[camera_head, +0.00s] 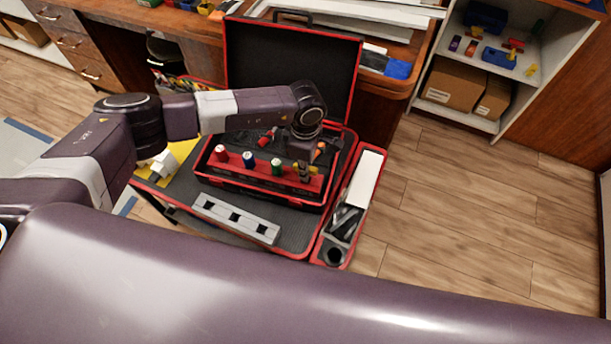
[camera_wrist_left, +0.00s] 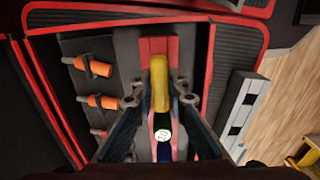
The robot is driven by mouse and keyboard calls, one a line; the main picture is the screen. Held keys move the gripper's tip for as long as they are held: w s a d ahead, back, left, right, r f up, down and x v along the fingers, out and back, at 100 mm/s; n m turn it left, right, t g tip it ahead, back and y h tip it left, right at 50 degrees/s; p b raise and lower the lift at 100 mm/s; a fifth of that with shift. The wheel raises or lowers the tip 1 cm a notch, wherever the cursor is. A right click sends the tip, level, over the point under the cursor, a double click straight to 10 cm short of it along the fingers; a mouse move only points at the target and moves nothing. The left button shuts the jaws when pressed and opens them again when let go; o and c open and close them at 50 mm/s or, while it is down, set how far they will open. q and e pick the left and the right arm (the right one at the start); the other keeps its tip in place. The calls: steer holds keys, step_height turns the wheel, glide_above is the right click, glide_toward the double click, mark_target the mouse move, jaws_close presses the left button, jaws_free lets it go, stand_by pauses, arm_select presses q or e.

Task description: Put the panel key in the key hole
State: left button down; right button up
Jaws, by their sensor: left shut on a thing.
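My left gripper (camera_head: 304,170) is shut on a yellow piece (camera_wrist_left: 159,82), which looks like the panel key. The yellow piece stands between the fingertips in the left wrist view. It is at the right end of a red strip (camera_head: 262,180) in the toolbox; I cannot tell if it still sits in the strip. Red (camera_head: 222,153), blue (camera_head: 248,159) and green (camera_head: 277,168) capped pieces stand in a row left of it. I cannot make out the key hole for certain. My right gripper is not in view.
A grey bar with square black openings (camera_head: 219,211) lies on the mat in front of the toolbox. Several orange-handled pieces (camera_wrist_left: 102,102) lie behind the strip. The open black lid (camera_head: 290,70) stands at the back. A side tray (camera_head: 352,208) is on the right.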

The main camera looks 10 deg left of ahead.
arm_select(q)
step_height(320, 180, down, 3)
steer(key=shift+f+b, duration=0.2)
steer(key=shift+b, duration=0.65)
steer(key=shift+r, duration=0.15)
steer(key=shift+f, duration=0.2)
steer(key=c, duration=1.9)
jaws_free()
steer(key=shift+r, duration=0.1)
steer(key=shift+r, duration=0.2)
step_height(320, 180, up, 12)
steer(key=shift+f, duration=0.1)
